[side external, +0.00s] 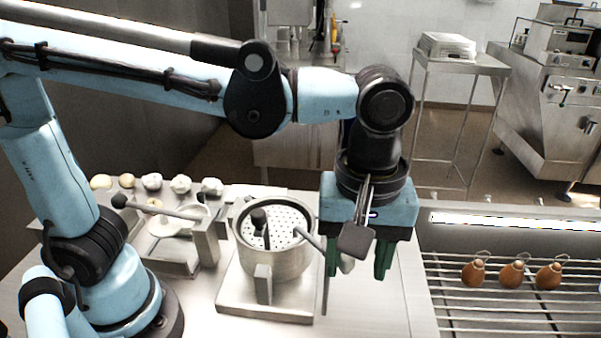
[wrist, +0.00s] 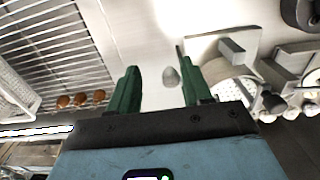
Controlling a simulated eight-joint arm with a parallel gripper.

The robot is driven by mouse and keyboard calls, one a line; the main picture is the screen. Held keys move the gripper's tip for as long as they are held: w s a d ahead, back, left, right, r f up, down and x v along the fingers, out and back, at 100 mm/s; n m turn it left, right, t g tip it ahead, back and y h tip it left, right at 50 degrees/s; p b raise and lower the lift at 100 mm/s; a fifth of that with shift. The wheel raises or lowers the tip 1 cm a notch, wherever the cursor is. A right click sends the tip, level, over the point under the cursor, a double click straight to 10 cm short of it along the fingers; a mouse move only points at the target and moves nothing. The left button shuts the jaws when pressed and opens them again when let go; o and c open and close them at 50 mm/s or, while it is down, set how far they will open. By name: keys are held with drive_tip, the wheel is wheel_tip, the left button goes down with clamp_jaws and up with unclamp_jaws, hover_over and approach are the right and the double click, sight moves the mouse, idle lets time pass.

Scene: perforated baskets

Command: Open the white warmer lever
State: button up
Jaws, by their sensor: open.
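A metal pot (side external: 288,264) with a perforated insert stands on a pale square base. A lever (side external: 309,239) reaches from the pot's rim to the right and ends in a pale rounded knob (side external: 347,265); it looks like the white warmer lever. My gripper (side external: 357,262) points down just right of the pot, its green fingers apart. In the wrist view, the pale knob (wrist: 170,77) shows between the open fingers of my gripper (wrist: 157,60), nearer the right one. I cannot tell whether a finger touches it. The lever's rod is partly hidden by the right finger there.
A press with a long black-tipped lever (side external: 160,208) stands to the left, with several pale bulbs behind. A wire rack (side external: 500,300) with brown gourd-like items lies to the right. The counter (side external: 390,310) below my gripper is clear.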

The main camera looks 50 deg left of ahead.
wheel_tip(320, 180, up, 5)
idle(0.7)
